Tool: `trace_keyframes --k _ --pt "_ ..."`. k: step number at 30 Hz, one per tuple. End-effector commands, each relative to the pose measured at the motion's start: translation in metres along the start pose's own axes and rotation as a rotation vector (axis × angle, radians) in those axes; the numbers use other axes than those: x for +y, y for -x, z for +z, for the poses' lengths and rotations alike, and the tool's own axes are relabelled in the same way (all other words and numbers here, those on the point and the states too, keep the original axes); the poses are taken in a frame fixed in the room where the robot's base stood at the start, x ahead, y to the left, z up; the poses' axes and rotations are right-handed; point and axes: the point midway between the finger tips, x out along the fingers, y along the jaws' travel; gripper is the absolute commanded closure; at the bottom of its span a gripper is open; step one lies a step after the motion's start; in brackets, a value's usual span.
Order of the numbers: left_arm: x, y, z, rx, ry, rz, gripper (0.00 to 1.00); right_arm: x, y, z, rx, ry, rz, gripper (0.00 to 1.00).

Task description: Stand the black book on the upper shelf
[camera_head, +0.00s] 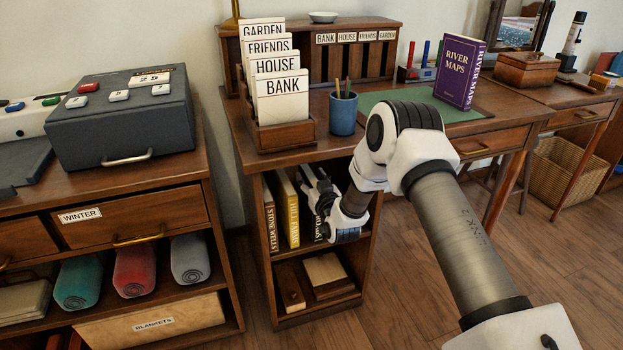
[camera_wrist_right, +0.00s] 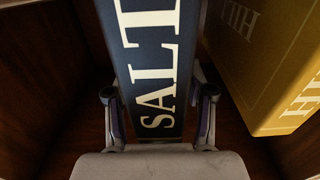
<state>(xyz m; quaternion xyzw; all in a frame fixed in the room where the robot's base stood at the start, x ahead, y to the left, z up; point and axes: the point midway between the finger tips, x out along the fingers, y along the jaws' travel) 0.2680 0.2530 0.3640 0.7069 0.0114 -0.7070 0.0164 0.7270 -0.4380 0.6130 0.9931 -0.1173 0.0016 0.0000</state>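A dark navy-to-black book with white letters "SALT" on its spine (camera_wrist_right: 156,70) is between the fingers of my right gripper (camera_wrist_right: 159,118) in the wrist view. The fingers lie close along both sides of it and look shut on it. In the head view my right gripper (camera_head: 318,198) reaches into the upper shelf (camera_head: 362,232) of the small bookcase and hides most of this book. A yellow book (camera_head: 286,210) stands beside it and also shows in the wrist view (camera_wrist_right: 265,70). A brown book, "Stone Wells" (camera_head: 270,222), stands farther left. My left gripper is not in view.
The lower compartment holds flat wooden pieces (camera_head: 325,272). Card dividers (camera_head: 281,97) and a blue pencil cup (camera_head: 343,113) stand on the top above the shelf. A purple book (camera_head: 459,74) stands on the green desk mat (camera_head: 400,96). The bookcase side walls leave little room around the gripper.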

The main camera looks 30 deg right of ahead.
Motion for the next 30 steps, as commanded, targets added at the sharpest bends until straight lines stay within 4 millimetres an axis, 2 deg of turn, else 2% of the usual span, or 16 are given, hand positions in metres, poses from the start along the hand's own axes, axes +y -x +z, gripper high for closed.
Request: trace_keyframes --k 5,8,11,18,24,26,29,30 --pt "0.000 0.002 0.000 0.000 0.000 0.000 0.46 0.000 0.000 -0.003 0.001 0.000 0.000 0.46" --pt "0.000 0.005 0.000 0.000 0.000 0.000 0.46 0.000 0.009 -0.004 -0.002 -0.001 0.000 0.46" --pt "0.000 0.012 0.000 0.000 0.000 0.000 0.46 0.000 0.029 -0.005 -0.004 -0.002 0.001 0.46" --pt "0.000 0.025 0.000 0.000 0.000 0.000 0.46 0.000 0.092 -0.005 -0.004 -0.001 0.001 0.46" --pt "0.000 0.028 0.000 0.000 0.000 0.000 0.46 -0.002 0.120 0.000 -0.011 0.000 -0.004 0.46" --pt "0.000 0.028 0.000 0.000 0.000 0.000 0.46 -0.009 0.127 0.012 -0.061 -0.001 -0.019 0.46" --pt "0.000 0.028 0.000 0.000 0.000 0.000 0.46 -0.035 0.157 0.062 -0.271 0.002 -0.076 0.46" --pt "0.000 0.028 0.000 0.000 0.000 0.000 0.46 -0.049 0.179 0.090 -0.398 0.005 -0.104 0.46"
